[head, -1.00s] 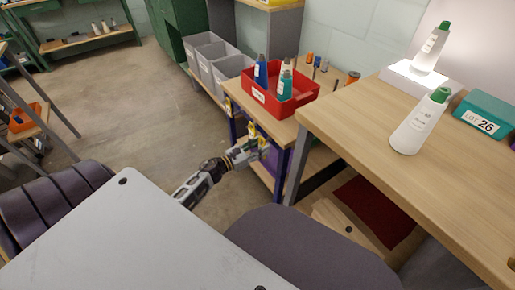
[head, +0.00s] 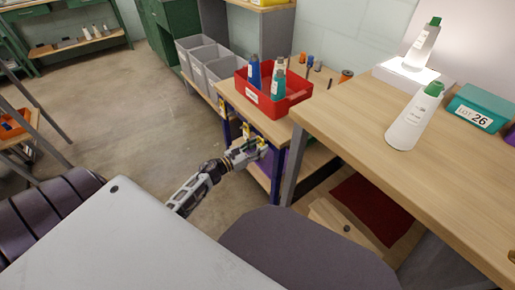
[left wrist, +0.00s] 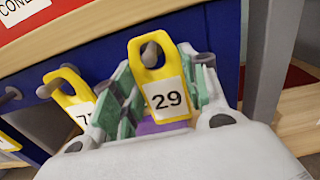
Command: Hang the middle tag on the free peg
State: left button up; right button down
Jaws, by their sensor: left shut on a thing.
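A yellow tag with a white label reading 29 (left wrist: 166,98) is between the fingers of my left gripper (left wrist: 160,105) in the left wrist view. My left gripper also shows in the head view (head: 252,152), at the front of the small bench, shut on this tag. A grey peg end (left wrist: 150,54) shows in the tag's hole; how far it passes through I cannot tell. A second yellow tag (left wrist: 70,92), its number partly hidden by a finger, hangs tilted on a peg to the left. Part of another yellow tag (left wrist: 8,143) shows at the left edge. My right gripper is not in view.
A bare grey peg (left wrist: 10,94) shows at the left on the blue panel (left wrist: 70,50). A red bin (head: 290,101) with bottles stands on the bench above. The large wooden table (head: 345,110) and its grey leg (head: 291,165) are close on the right.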

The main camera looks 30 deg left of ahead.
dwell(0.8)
pick_arm(q)
jog(key=o, duration=0.9)
jog(key=shift+o, duration=0.2)
jog(key=shift+s+f, duration=0.1)
jog(key=v, duration=1.1)
jog(key=shift+s+a, duration=0.2)
jog(key=shift+s, duration=0.1)
jog(key=shift+w, duration=0.1)
